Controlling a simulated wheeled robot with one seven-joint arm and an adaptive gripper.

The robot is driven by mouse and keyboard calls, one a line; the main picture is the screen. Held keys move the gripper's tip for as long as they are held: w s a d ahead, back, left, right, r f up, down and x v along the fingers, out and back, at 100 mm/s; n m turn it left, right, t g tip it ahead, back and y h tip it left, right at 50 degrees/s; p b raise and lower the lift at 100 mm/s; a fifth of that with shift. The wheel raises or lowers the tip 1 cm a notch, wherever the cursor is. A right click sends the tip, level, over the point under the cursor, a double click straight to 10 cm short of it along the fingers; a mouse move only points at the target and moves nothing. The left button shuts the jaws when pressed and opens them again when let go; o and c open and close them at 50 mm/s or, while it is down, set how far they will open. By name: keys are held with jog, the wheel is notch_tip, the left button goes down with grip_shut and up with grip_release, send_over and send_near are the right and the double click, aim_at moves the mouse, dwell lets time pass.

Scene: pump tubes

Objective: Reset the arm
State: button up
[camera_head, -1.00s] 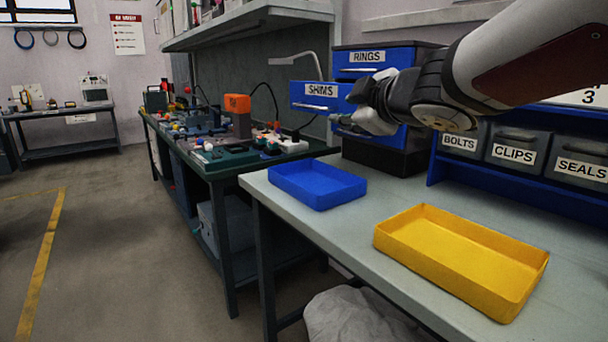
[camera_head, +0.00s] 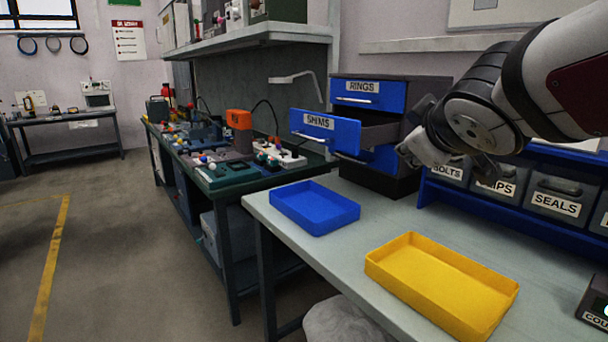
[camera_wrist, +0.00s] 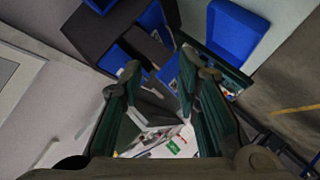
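My gripper (camera_head: 418,152) is raised in the head view, to the right of the drawer cabinet (camera_head: 398,187) and in front of the bolts bin (camera_head: 447,172). In the wrist view its two fingers (camera_wrist: 157,75) stand apart with nothing held between them. The blue SHIMS drawer (camera_head: 325,131) is pulled out of the cabinet, and the RINGS drawer (camera_head: 368,95) above it looks shut. The lowest blue drawer is partly hidden by the open one and the arm.
A blue tray (camera_head: 315,228) and a yellow tray (camera_head: 432,309), both empty, lie on the light bench (camera_head: 350,262). Labelled grey bins, including SEALS (camera_head: 560,192), stand in a blue rack at right. A green bench (camera_head: 236,180) with several parts is behind. Floor at left is clear.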

jog(key=s+d+r+m+g+h+p, duration=0.15)
jog(key=s+p, duration=0.25)
jog(key=s, duration=0.4)
jog(key=s+d+m+g+p, duration=0.3)
jog(key=s+p, duration=0.1)
jog(key=s, duration=0.3)
jog(key=s+a+m+g+y+p, duration=0.1)
jog(key=s+a+g+p, duration=0.1)
jog(key=s, duration=0.7)
jog(key=s+a+f+m+g+y+p, duration=0.1)
jog(key=s+m+g+y+p, duration=0.1)
jog(key=s+p, duration=0.3)
jog(key=s, duration=0.4)
jog(key=shift+a+f, duration=0.15)
jog(key=shift+a, duration=0.25)
